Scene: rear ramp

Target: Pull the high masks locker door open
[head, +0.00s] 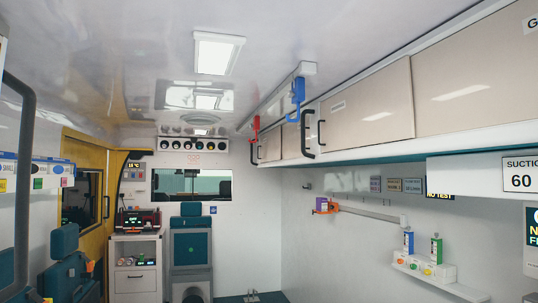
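A row of beige overhead locker doors runs along the upper right wall. The nearer long door (470,80) carries no readable name except a cut-off label at the top right edge. The middle door (372,105) has a small label too small to read, and black handles (307,134) stand at its far end. A farther door (270,146) has another black handle. I cannot tell which door is the masks locker. The doors look closed. Neither of my grippers is in view.
A ceiling rail (275,98) with blue (298,90) and red hooks hangs beside the lockers. Below are a wall rail, a small shelf (435,277) with boxes, and a suction panel (520,174). A teal seat (190,245) and cabinet (135,270) stand at the back.

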